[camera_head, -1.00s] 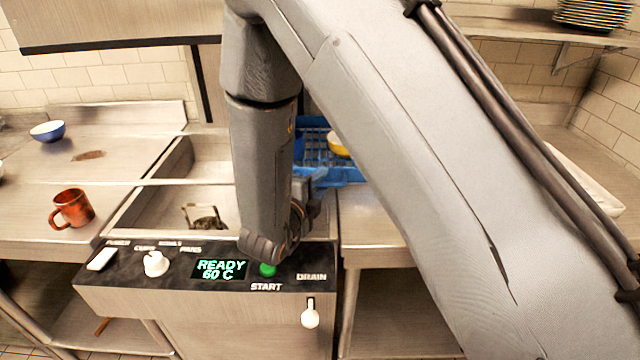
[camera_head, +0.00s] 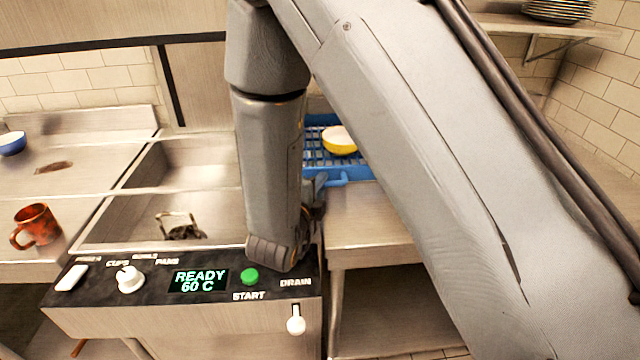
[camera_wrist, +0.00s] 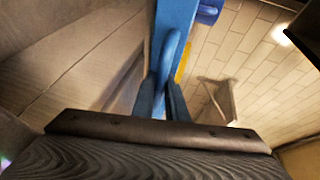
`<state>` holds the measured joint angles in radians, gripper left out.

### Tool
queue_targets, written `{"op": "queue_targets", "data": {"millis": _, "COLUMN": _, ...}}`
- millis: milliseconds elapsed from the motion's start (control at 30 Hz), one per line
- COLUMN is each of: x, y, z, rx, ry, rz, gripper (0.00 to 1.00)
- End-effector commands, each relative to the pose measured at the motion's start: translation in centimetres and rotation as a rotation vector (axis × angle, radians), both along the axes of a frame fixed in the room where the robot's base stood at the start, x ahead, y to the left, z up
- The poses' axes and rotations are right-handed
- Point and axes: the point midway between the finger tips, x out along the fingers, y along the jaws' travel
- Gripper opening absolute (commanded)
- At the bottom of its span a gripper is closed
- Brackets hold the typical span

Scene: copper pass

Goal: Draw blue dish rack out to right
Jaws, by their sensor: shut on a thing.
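The blue dish rack (camera_head: 318,152) shows behind my arm in the head view, at the right edge of the machine and over the start of the right-hand counter. A yellow bowl (camera_head: 340,142) with a pale inside stands in it. The rack's left part is hidden by my arm. In the wrist view, the rack's blue rim and handle (camera_wrist: 172,45) run up from between my fingers. My gripper (camera_wrist: 164,92) is shut on the rack's handle. In the head view my gripper is mostly hidden behind my forearm.
A wire part (camera_head: 180,226) lies in the open basin. An orange mug (camera_head: 36,226) and a blue bowl (camera_head: 12,143) stand on the left counter. The right counter (camera_head: 362,215) beside the rack looks bare.

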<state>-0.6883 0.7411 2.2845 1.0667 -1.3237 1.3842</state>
Motion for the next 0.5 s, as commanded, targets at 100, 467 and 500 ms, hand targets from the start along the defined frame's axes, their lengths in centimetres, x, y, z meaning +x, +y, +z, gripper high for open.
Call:
{"op": "queue_targets", "data": {"millis": 100, "x": -0.02, "y": 0.26, "z": -0.01, "rx": 0.001, "ry": 0.000, "rz": 0.005, "gripper": 0.00}}
{"op": "queue_targets", "data": {"millis": 467, "x": 0.02, "y": 0.12, "z": -0.02, "rx": 0.001, "ry": 0.001, "rz": 0.002, "gripper": 0.31}}
{"op": "queue_targets", "data": {"millis": 500, "x": 0.03, "y": 0.11, "z": -0.02, "rx": 0.001, "ry": 0.001, "rz": 0.002, "gripper": 0.31}}
